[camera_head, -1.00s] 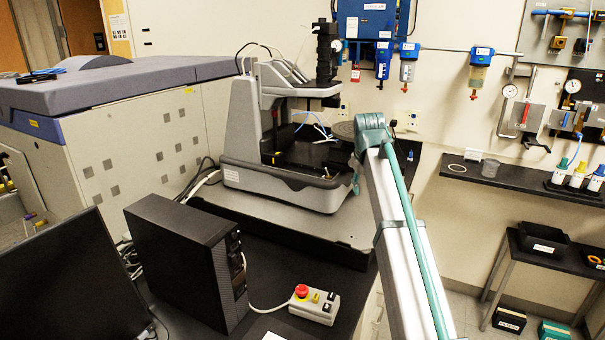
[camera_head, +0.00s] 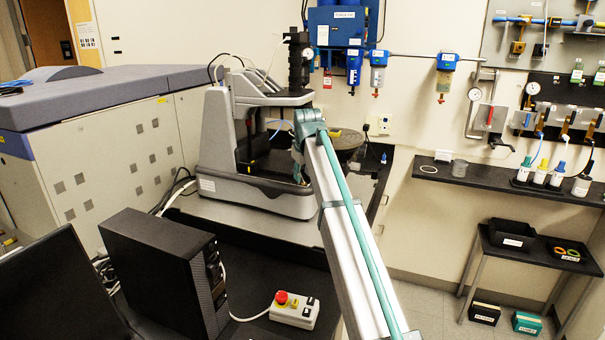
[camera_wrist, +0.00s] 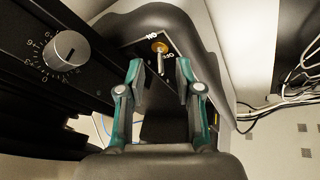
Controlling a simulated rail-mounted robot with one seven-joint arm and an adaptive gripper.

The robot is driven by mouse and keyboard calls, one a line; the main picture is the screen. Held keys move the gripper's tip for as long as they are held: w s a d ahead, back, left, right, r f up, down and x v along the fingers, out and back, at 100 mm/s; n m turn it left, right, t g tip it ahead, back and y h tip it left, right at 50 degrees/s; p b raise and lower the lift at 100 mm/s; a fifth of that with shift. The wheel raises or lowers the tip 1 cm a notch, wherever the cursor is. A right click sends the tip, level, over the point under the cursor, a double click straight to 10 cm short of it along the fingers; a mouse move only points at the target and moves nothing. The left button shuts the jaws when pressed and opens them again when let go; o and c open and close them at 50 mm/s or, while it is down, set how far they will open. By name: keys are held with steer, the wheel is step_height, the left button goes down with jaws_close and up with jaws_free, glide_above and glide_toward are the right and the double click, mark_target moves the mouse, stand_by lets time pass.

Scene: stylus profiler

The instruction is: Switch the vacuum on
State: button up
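A small toggle switch (camera_wrist: 161,60) with a brass collar and a silver lever shows in the wrist view. It sits on a dark panel on the grey instrument housing (camera_wrist: 190,40), between ON and OFF markings seen upside down. The lever points down in the picture, towards the OFF side and my gripper. My gripper (camera_wrist: 160,78) is open, with its two teal and grey fingers either side of the lever's line; I cannot tell whether they touch it. In the head view, the stylus profiler (camera_head: 255,195) stands on the bench, and my arm hides the switch and most of my gripper.
A numbered silver dial (camera_wrist: 66,50) is close on the left in the wrist view. Cables (camera_wrist: 285,95) hang at the right. In the head view, a black computer (camera_head: 165,270) and a control box with a red button (camera_head: 294,309) stand on the bench in front of the profiler.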

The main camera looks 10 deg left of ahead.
steer(key=shift+x, duration=0.9)
jaws_close()
